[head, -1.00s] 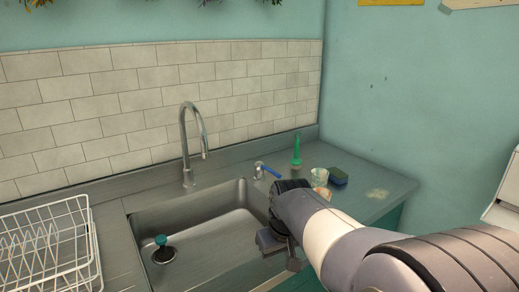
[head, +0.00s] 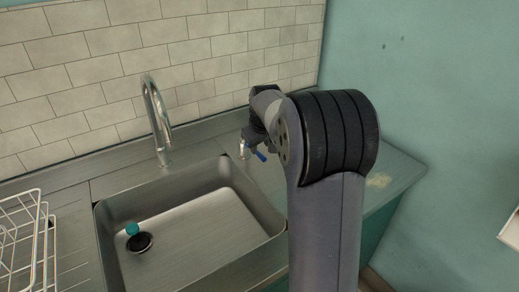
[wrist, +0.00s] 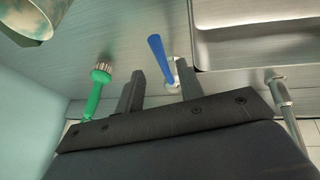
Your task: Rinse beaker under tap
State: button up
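The curved metal tap (head: 158,118) stands behind the left part of the sink (head: 190,225); it also shows at the right in the wrist view (wrist: 285,100). A blue lever handle (head: 260,155) sits on the counter behind the sink's right corner. In the wrist view my gripper (wrist: 158,85) is open, with the blue lever (wrist: 158,55) in the gap between its fingers; I cannot tell whether they touch it. A pale speckled vessel (wrist: 30,20), perhaps the beaker, shows partly at the top left there. My arm hides it in the head view.
A green brush (wrist: 95,95) stands just left of my fingers in the wrist view. A stopper with a teal knob (head: 132,230) is in the sink's drain. A white wire rack (head: 25,235) is at the left. The tiled wall closes off the back.

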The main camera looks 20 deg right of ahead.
aim_at(259, 154)
jog(key=shift+x, duration=2.25)
jog(key=shift+c, duration=0.2)
grip_shut()
